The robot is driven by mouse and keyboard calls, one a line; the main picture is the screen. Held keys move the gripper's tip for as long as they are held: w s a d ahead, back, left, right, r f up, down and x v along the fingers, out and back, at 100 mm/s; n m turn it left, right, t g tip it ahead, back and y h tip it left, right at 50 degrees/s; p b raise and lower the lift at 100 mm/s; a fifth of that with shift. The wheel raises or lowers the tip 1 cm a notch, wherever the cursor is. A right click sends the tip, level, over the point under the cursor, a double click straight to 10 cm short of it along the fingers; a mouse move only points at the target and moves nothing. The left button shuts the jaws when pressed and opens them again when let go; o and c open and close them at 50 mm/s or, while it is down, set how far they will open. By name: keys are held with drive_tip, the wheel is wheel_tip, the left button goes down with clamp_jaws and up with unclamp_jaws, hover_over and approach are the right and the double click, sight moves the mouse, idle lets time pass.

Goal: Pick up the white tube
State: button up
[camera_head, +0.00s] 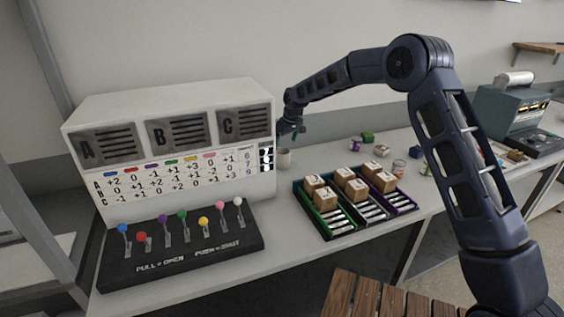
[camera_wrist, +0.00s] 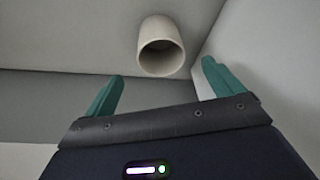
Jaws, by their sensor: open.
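The white tube (camera_wrist: 162,62) is a pale, hollow cylinder with its open end facing the wrist camera. It stands upright on the table, close to the right side of the white panel box, where the head view shows it small (camera_head: 284,158). My gripper (camera_wrist: 160,88) has its two green fingers spread apart, with nothing between them. In the wrist view the tube lies beyond the fingertips, roughly between them and apart from both. In the head view my gripper (camera_head: 291,133) hangs just above the tube, beside the box.
The white panel box (camera_head: 170,145) stands close at the left of my gripper, with a black lever board (camera_head: 180,250) in front. Trays (camera_head: 345,222) of small boxes lie to the right. Clear table lies between the tube and trays.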

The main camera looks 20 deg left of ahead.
sight(281, 156)
drive_tip(key=x, duration=0.9)
drive_tip(key=shift+a+f, duration=0.1)
drive_tip(key=shift+f, duration=0.2)
drive_tip(key=shift+c, duration=0.2)
drive_tip(key=c, duration=1)
